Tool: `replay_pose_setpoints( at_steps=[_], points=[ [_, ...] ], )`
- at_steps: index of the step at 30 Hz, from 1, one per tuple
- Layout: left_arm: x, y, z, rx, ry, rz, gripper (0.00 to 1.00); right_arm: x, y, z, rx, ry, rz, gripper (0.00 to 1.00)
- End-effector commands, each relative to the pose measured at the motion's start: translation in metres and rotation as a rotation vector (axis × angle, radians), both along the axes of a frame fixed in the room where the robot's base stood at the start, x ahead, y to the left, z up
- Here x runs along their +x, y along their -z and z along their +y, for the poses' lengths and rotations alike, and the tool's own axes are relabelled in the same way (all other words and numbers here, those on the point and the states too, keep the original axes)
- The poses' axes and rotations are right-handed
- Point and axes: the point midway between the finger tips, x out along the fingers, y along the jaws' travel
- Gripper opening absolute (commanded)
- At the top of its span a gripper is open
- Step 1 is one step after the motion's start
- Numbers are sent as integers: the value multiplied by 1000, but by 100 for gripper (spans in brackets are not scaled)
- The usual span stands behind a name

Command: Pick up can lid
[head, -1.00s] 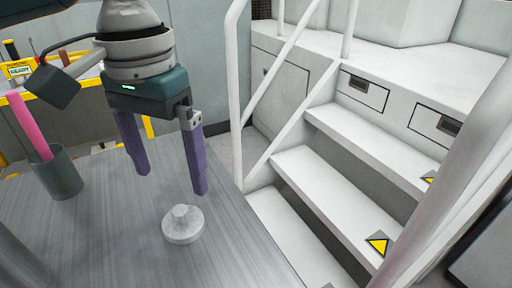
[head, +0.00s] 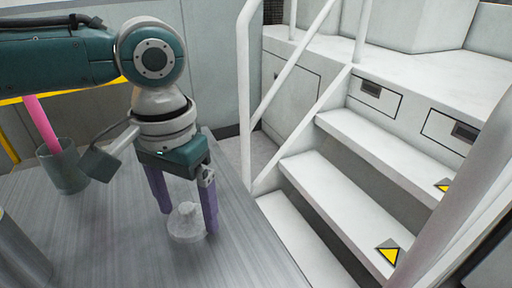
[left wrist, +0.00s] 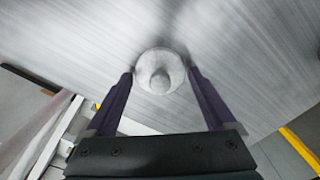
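The can lid (head: 186,226) is a pale grey disc with a round knob on top, lying on the grey table (head: 110,235). In the left wrist view the lid (left wrist: 160,80) shows between the fingertips. My left gripper (head: 184,222) points down with its two purple fingers on either side of the lid, open. In the left wrist view its fingertips (left wrist: 160,72) stand at the lid's two sides; I cannot tell whether they touch it. My right gripper is not in view.
A dark cup (head: 65,168) holding a pink stick (head: 42,124) stands on the table at the left. A grey cylinder (head: 22,255) is at the lower left. White steps (head: 345,190) with a handrail (head: 245,95) stand right of the table edge.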

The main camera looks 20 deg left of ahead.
Motion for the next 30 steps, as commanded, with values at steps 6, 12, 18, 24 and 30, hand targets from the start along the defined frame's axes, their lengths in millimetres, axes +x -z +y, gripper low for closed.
replay_pose_setpoints(
  at_steps=[6,12,18,24,30],
  points=[
    [0,0,0,0,0,0,63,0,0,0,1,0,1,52],
    [0,0,0,0,0,0,40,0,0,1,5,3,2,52],
    [0,0,0,0,0,1,18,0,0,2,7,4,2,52],
    [0,-2,0,-1,0,1,18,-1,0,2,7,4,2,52],
    [0,-20,0,-2,1,-2,18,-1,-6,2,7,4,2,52]
  ],
)
